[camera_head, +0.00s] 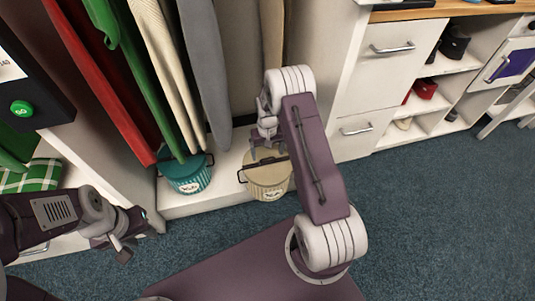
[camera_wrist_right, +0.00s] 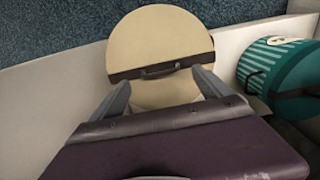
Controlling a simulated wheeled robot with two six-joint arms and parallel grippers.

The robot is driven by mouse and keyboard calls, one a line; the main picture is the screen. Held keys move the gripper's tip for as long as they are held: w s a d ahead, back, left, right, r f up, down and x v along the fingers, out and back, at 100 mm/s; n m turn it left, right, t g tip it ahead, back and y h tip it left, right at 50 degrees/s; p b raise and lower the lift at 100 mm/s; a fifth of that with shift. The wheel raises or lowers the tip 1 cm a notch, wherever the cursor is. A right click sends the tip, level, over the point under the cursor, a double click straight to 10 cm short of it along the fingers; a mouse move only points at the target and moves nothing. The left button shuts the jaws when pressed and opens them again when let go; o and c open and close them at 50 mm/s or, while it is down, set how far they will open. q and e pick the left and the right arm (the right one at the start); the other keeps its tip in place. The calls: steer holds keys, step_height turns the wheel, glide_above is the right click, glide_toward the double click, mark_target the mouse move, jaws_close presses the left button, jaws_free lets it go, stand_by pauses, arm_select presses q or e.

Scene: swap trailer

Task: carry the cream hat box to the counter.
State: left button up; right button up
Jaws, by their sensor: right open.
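The cream hat box (camera_head: 268,182) is round, with a dark strap and handle across its lid, and stands on the low white shelf under the hanging clothes. My right gripper (camera_head: 262,143) is above it, pointing down. In the right wrist view the open fingers (camera_wrist_right: 163,90) reach toward the strap handle of the hat box (camera_wrist_right: 160,45), one on each side; I cannot tell whether they touch it. My left gripper (camera_head: 118,241) is at the lower left, away from the box; its jaws are too small to judge. The counter (camera_head: 430,9) has a wooden top at the upper right.
A teal hat box (camera_head: 187,176) stands left of the cream one, also in the right wrist view (camera_wrist_right: 283,72). Clothes (camera_head: 150,80) hang above both. Drawers (camera_head: 385,60) and shoe cubbies (camera_head: 440,66) are under the counter. Blue carpet (camera_head: 430,200) is clear at the right.

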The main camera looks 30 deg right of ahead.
arm_select(q)
step_height(320, 180, up, 3)
steer(key=shift+r+p, duration=0.2)
steer(key=shift+p, duration=1)
arm_select(e)
step_height(320, 180, up, 6)
